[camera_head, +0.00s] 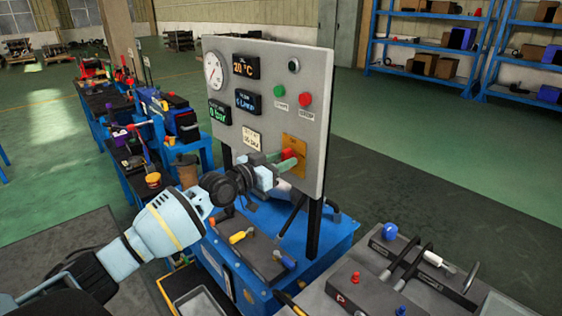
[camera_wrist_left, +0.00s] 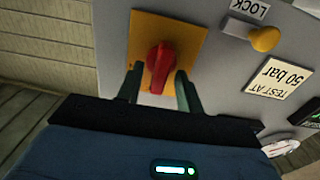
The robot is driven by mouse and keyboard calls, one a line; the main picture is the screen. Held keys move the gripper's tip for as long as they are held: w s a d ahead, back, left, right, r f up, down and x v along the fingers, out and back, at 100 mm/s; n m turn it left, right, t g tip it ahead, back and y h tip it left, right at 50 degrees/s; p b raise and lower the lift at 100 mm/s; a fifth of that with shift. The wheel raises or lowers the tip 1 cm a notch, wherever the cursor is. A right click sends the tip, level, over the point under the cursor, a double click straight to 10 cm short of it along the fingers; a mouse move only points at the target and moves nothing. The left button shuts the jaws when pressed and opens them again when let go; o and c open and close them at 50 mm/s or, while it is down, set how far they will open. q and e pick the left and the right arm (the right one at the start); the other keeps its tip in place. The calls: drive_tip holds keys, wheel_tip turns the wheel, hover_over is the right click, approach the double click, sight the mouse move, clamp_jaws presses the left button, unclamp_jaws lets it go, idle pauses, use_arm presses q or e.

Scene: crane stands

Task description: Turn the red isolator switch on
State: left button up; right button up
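The red isolator switch (camera_head: 288,154) sits on an orange-yellow plate (camera_head: 296,143) low on the right of an upright grey panel (camera_head: 318,90). My left gripper (camera_head: 281,163) is at the panel, with its green fingers at the switch. In the left wrist view, the red switch handle (camera_wrist_left: 160,68) stands between the two fingertips (camera_wrist_left: 158,82), one on each side. A gap shows on its left; the right finger is very close, and I cannot tell if it touches. The handle looks near upright in this view. My right gripper is not in view.
The panel also carries a gauge (camera_head: 213,70), displays, a green button (camera_head: 278,90) and a red button (camera_head: 305,99). A yellow knob (camera_wrist_left: 264,39) by a LOCK label is beside the switch plate. A blue bench (camera_head: 335,255) stands below, with tools on the right.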

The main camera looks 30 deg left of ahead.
use_arm(q)
drive_tip(key=shift+c, duration=0.3)
clamp_jaws()
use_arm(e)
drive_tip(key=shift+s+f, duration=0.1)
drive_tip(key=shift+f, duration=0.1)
use_arm(q)
drive_tip(key=shift+s+d+f+m+p, duration=0.15)
drive_tip(key=shift+m+p, duration=0.1)
drive_tip(key=shift+m, duration=2.75)
drive_tip(key=shift+w+d+f+m+p, duration=0.1)
drive_tip(key=shift+m+p, duration=0.1)
drive_tip(key=shift+m, duration=2.8)
drive_tip(key=shift+s+d+f+m+p, duration=0.15)
drive_tip(key=shift+m+p, duration=0.1)
drive_tip(key=shift+m, duration=2.75)
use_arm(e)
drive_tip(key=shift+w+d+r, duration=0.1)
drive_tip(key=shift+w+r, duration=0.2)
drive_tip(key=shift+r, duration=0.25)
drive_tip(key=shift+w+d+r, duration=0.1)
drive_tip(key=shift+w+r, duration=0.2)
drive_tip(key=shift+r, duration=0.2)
